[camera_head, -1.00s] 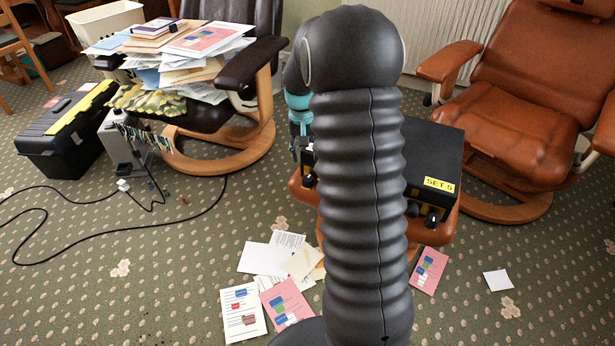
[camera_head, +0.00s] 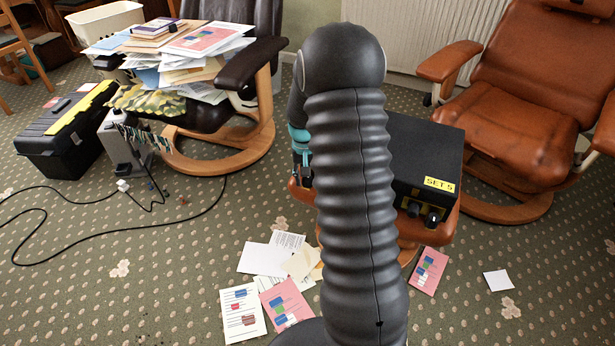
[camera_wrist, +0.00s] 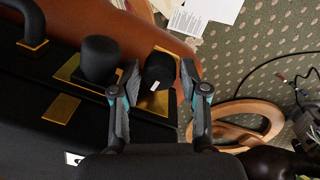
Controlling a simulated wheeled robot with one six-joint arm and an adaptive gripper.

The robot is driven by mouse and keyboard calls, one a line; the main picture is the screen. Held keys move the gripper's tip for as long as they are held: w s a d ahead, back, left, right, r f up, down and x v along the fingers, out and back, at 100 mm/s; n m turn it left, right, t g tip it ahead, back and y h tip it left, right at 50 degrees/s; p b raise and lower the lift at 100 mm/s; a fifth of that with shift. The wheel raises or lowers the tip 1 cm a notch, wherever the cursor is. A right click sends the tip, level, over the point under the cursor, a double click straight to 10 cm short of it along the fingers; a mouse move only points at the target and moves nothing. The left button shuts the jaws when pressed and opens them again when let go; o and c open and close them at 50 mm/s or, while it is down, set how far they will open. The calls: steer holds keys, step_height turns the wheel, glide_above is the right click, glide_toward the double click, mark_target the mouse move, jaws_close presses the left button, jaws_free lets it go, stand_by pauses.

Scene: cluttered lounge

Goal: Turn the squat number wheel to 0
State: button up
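A black box (camera_head: 424,158) with a yellow "SET 5" label stands on a brown leather footstool (camera_head: 448,228). In the wrist view, a black knob with a white mark (camera_wrist: 159,71) sits on a brass plate at the box's edge. A plain black knob (camera_wrist: 99,60) stands to its left on another brass plate. Which one is the squat number wheel I cannot tell; no digits are readable. My gripper (camera_wrist: 160,78) is open, with a finger on either side of the marked knob and narrow gaps beside it. In the head view my arm hides most of this side.
A black handle (camera_wrist: 32,22) rises near the knobs in the wrist view. Papers (camera_head: 265,258) and a black cable (camera_head: 100,233) lie on the carpet. A brown armchair (camera_head: 525,95) stands right.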

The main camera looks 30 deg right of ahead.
mark_target(305, 179)
jaws_close()
steer(key=shift+n, duration=0.7)
steer(key=shift+o, duration=0.9)
jaws_free()
steer(key=shift+r, duration=0.1)
step_height(305, 179, up, 12)
steer(key=shift+a, duration=0.3)
steer(key=shift+w, duration=0.15)
